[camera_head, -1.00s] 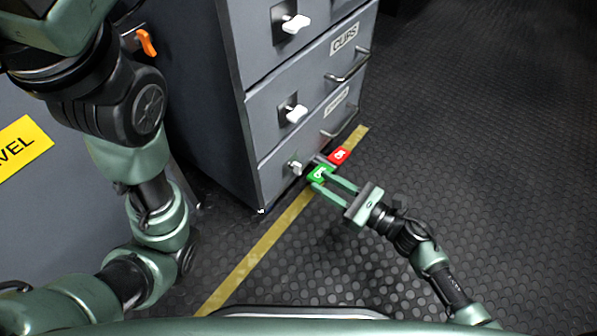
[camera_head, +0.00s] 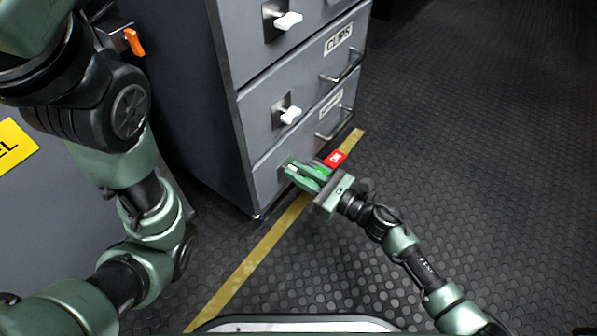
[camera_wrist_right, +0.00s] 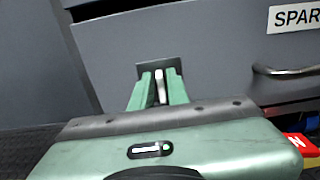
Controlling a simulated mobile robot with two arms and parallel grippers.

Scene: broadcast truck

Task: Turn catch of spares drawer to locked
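The spares drawer (camera_head: 268,182) is the bottom drawer of the grey cabinet and is closed. In the right wrist view its label (camera_wrist_right: 294,18) reads "SPAR", cut off by the frame edge. Its small white catch (camera_wrist_right: 161,87) stands between the two green fingers of my right gripper (camera_wrist_right: 160,88), roughly upright in that view. In the head view my right gripper (camera_head: 302,175) reaches the drawer front and mostly covers the catch. The fingers straddle the catch with a narrow gap; firm contact is not visible. A red tag (camera_head: 335,159) shows beside the gripper; the green tag is largely hidden. My left gripper is out of view.
Above are the CLIPS drawer (camera_head: 262,105), with its own white catch (camera_head: 290,115), and another drawer. Bar handles (camera_head: 335,124) stick out at the right. A yellow floor line (camera_head: 250,260) runs past the cabinet. The dark studded floor (camera_head: 480,170) at right is clear.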

